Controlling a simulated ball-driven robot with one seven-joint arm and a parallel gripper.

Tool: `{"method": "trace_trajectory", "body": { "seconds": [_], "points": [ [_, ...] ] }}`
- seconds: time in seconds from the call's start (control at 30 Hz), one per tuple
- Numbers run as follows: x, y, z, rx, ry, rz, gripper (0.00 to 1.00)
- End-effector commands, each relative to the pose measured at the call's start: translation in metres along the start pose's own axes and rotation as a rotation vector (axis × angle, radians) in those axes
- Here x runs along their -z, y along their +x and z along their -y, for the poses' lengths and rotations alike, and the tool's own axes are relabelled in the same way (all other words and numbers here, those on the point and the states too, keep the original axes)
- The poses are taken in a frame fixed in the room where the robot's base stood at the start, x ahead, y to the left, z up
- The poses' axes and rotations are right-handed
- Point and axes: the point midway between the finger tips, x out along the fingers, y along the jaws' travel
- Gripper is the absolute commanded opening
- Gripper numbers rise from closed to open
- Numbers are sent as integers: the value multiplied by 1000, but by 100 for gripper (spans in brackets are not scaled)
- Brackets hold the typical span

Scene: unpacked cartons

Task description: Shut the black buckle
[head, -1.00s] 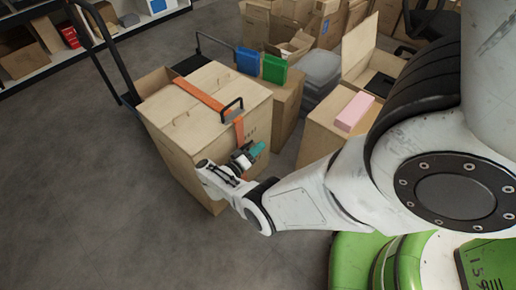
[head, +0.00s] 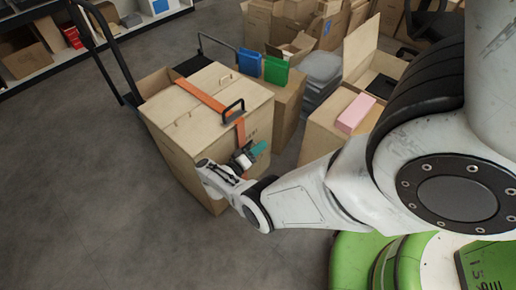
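The black buckle (head: 233,108) sits on an orange strap (head: 200,96) at the near right top edge of a large closed carton (head: 180,150). Its black frame stands raised from the carton top. The strap runs across the top and down the near right side. My gripper (head: 256,151), with teal at its end, is low in front of that side, below the buckle and apart from it. It covers the lower part of the strap. The fingers are too small to tell whether they are open or shut.
A blue box (head: 248,61) and a green box (head: 275,69) stand on a carton behind. A pink block (head: 355,113) lies on an open carton (head: 322,130) to the right. Grey bins (head: 320,72) stand between. The floor at left is clear.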

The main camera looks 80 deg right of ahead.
Motion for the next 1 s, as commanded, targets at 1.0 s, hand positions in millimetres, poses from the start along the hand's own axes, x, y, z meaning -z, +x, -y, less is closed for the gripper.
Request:
{"method": "trace_trajectory", "body": {
  "seconds": [1.0],
  "points": [
    [0, -108, 0, -1, 0, 1, 36]
  ]
}}
